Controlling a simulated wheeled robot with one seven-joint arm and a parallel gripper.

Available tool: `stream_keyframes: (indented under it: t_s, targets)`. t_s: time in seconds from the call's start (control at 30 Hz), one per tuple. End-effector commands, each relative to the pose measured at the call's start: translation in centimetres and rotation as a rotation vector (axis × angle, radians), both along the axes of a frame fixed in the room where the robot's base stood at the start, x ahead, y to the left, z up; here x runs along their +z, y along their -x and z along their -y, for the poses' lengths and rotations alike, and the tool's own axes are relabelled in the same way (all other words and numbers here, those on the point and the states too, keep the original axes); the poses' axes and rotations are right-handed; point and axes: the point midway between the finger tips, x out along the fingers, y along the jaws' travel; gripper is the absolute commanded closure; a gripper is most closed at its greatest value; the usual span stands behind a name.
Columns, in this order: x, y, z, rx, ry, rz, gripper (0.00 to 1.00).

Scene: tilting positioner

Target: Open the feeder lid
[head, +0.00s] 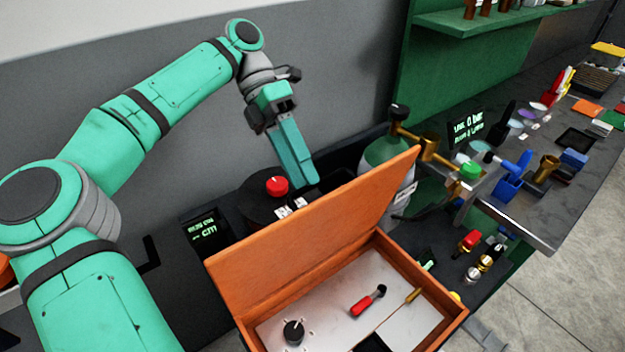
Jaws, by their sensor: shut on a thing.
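The orange feeder box (455,318) stands open at the bottom centre of the head view. Its feeder lid (325,230) is raised steeply at the back-left side, and the box's pale floor shows. My gripper (272,112) is behind and above the lid's upper edge. Its dark jaws are shut on a long teal bar (293,155) that points down and to the right. The bar's lower end shows against the dark bench, apart from the lid's edge in the picture. The outer face of the lid is hidden.
Inside the box are a black knob (293,331), a red-handled tool (366,302) and a brass-coloured rod (411,297). A red button (277,186) sits behind the lid, by the bar. A green tank (388,155) with brass piping stands right of it. The right-hand bench (545,215) is crowded.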

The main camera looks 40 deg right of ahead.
Motion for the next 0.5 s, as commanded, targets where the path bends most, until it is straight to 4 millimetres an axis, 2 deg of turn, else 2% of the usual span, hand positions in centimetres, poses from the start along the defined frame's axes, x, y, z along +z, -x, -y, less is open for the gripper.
stream_keyframes:
  t_s: [0.03, 0.23, 0.5]
  targets:
    - [-1.5, -0.9, -0.1, 0.011, -0.022, 0.0, 0.99]
    - [-1.6, -1.8, 0.0, 0.009, -0.02, -0.035, 0.99]
    - [-1.7, -2.1, 0.0, 0.007, -0.02, -0.048, 0.99]
